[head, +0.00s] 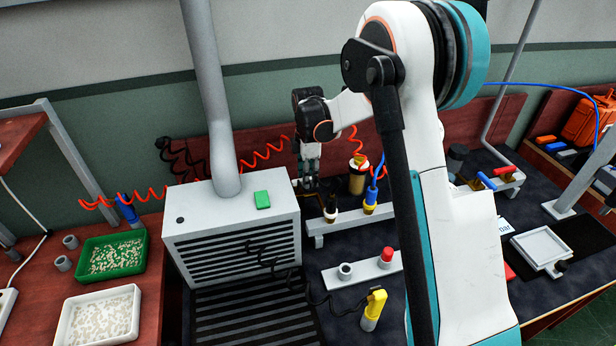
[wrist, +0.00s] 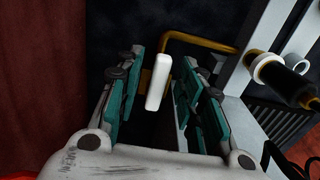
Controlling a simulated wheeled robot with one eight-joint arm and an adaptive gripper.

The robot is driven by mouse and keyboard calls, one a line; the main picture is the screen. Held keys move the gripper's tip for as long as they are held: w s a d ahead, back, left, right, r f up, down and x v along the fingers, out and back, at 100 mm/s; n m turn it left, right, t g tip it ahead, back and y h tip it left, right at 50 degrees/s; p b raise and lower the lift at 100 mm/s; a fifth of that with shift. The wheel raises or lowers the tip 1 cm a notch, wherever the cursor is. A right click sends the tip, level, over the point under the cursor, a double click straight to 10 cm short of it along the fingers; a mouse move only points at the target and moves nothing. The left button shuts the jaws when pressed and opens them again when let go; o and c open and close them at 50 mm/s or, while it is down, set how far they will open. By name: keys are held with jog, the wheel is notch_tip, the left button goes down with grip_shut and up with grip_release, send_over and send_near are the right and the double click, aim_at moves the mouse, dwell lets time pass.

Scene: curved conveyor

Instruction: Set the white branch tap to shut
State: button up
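The white tap handle (wrist: 158,82) shows in the wrist view as a short bar, roughly upright in the picture and slightly tilted. A brass-coloured pipe (wrist: 205,43) runs behind it and bends to the right. My gripper (wrist: 160,88) is open, with one teal-and-black finger on each side of the white handle. Gaps show on both sides, so the fingers do not appear to grip it. In the head view my gripper (head: 309,182) points down behind the grey vented box, and I cannot make out the white handle there.
The grey vented box (head: 232,222) with its thick duct stands left of my gripper. A grey rack (head: 320,232) with dark and blue-handled tools stands close in front. A brass canister (head: 357,180) is just right. Blue (head: 486,181) and red (head: 505,170) handles sit farther right.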

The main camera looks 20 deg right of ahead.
aim_at(300, 185)
grip_shut()
jog(key=shift+s+m, duration=0.1)
jog(key=shift+m, duration=0.2)
jog(key=shift+s+a+m+p, duration=0.25)
jog(key=shift+s+a+m, duration=0.35)
jog(key=shift+m, duration=2.05)
jog(key=shift+s+a+m+p, duration=0.2)
jog(key=shift+s+a+m, duration=0.4)
jog(key=shift+m, duration=2)
jog(key=shift+s+a+m+p, duration=0.25)
jog(key=shift+s+a+m, duration=0.35)
jog(key=shift+m, duration=2.05)
